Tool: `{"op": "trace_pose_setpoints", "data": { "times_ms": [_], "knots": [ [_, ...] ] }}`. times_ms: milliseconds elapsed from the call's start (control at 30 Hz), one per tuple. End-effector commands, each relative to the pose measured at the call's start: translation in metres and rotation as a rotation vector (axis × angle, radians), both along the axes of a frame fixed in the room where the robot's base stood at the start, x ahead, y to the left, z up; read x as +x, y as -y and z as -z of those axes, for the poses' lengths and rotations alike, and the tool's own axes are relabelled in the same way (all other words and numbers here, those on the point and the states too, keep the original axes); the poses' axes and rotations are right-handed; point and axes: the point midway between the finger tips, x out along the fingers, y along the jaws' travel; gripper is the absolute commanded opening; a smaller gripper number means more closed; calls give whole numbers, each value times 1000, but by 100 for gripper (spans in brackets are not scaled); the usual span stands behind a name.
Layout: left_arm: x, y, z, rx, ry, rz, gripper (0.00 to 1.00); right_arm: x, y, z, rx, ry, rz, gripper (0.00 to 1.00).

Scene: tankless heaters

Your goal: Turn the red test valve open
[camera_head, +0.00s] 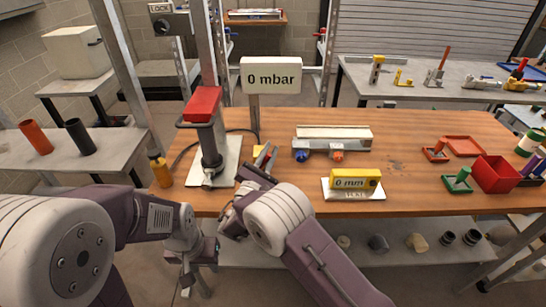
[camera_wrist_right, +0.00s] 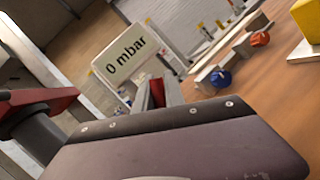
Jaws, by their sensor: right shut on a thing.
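My right gripper (camera_head: 264,157) is over the front middle of the wooden table, left of the white-topped unit. In the right wrist view its two fingers (camera_wrist_right: 158,95) are closed around a small red part (camera_wrist_right: 157,90), which I take to be the red test valve's handle.
A red-topped upright device (camera_head: 202,104) stands on a pale plate left of my right gripper, with a yellow bottle (camera_head: 160,171) beside it. A unit with blue and red knobs (camera_head: 332,146) and a yellow 0 mm gauge (camera_head: 354,179) stand to the right. A red bin (camera_head: 497,174) is farther right.

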Motion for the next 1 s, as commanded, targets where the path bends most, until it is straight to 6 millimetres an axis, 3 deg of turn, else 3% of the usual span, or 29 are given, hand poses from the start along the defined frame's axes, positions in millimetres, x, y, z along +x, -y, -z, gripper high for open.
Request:
{"op": "trace_pose_setpoints", "data": {
  "times_ms": [500,1000],
  "knots": [
    [0,0,3,0,0,0,36,0,-18,-6,-387,-6,-1,0],
    [0,0,3,0,0,0,36,0,-24,-7,-500,-6,-1,0]
  ]
}}
